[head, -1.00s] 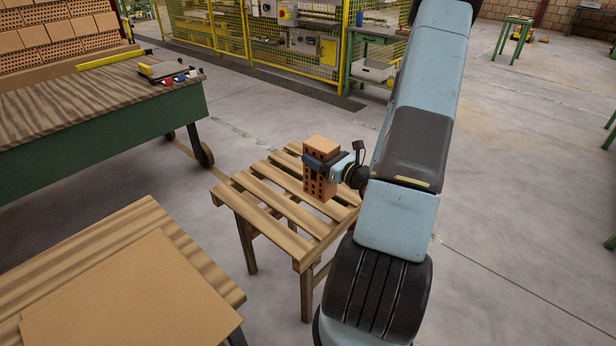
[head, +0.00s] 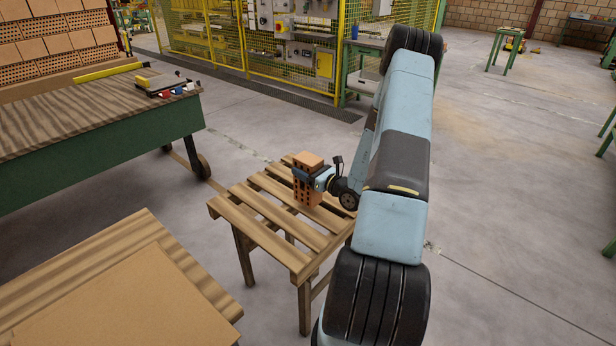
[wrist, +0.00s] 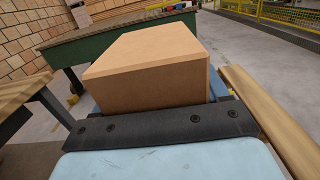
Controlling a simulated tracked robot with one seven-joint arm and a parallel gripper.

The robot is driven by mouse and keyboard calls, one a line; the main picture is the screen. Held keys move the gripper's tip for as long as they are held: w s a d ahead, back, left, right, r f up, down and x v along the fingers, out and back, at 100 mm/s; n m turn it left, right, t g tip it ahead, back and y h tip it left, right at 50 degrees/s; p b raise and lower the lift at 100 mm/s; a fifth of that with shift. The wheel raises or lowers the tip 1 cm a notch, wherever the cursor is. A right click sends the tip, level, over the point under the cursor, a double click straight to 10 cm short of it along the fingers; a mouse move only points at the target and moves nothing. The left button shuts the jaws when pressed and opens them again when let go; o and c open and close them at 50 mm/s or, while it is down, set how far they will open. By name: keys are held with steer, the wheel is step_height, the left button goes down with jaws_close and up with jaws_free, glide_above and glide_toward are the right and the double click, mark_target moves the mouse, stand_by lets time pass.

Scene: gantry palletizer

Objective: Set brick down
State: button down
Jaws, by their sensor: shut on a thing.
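An orange brick (head: 307,188) with rows of holes stands upright at the slatted wooden table (head: 272,232), over its far right part. My gripper (head: 308,175) is shut on the brick, gripping it around its upper half from the right. In the wrist view the brick (wrist: 150,68) fills the middle, its smooth end face up, just beyond the dark gripper bar (wrist: 155,130). The brick's lower end is close to the slats; I cannot tell whether it touches them.
A green-sided workbench (head: 100,165) with stacked bricks (head: 55,42) stands at the back left. A wooden table with a flat board (head: 125,290) is at the front left. A yellow mesh fence (head: 225,45) runs behind. The slatted table's near left slats are bare.

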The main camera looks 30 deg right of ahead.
steer(key=f, duration=0.3)
steer(key=shift+w+f, duration=0.35)
steer(key=shift+f, duration=0.05)
jaws_free()
steer(key=shift+d, duration=0.1)
steer(key=v, duration=1.2)
steer(key=shift+s, duration=0.1)
stand_by(0.4)
